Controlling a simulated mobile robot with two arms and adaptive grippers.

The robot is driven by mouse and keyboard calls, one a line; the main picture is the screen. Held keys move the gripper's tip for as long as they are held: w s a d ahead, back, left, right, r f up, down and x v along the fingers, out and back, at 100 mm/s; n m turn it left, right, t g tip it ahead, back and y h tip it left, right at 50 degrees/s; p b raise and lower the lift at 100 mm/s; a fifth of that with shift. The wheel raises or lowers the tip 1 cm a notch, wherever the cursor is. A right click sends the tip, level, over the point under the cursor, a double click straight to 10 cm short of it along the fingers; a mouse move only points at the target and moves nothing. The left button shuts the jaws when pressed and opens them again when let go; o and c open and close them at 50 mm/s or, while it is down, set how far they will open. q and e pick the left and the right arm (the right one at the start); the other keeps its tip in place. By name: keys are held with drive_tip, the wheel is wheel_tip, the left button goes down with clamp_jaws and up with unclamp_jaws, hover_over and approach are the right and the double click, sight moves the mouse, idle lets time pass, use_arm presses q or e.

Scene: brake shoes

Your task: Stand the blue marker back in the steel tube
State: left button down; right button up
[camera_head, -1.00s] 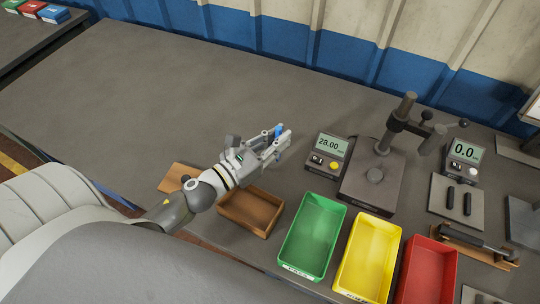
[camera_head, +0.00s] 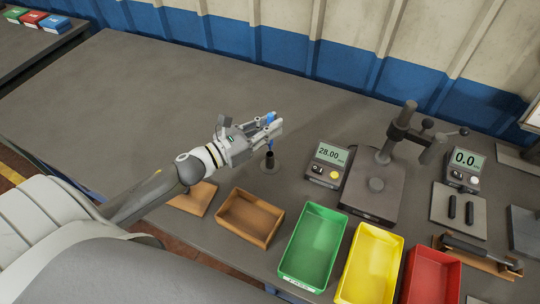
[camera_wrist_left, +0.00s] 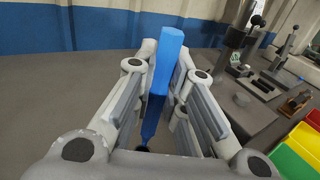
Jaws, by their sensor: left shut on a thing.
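My left gripper (camera_head: 277,126) is shut on the blue marker (camera_head: 270,118), over the table right of the picture's centre-left. In the left wrist view the marker (camera_wrist_left: 168,62) stands roughly upright between the fingers, its thick part up and a narrower part below. The dark steel tube (camera_head: 270,160) stands upright on a round base, just below the gripper in the head view. My right gripper is not in view.
A brown tray (camera_head: 231,234), a green bin (camera_head: 305,270), a yellow bin (camera_head: 350,290) and a red bin (camera_head: 412,290) line the front. A gauge display (camera_head: 327,166) and a gauge stand (camera_head: 362,193) are right of the tube. The table's back left is clear.

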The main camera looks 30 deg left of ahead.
sight(270, 148)
use_arm(q)
wheel_tip(270, 148, down, 4)
drive_tip(key=shift+f, duration=1.85)
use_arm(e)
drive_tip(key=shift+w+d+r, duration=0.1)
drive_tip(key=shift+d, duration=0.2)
use_arm(q)
drive_tip(key=c, duration=1.9)
unclamp_jaws()
drive_tip(key=shift+f, duration=0.15)
drive_tip(key=shift+c, duration=0.2)
drive_tip(key=o, duration=0.4)
drive_tip(key=shift+o, duration=0.2)
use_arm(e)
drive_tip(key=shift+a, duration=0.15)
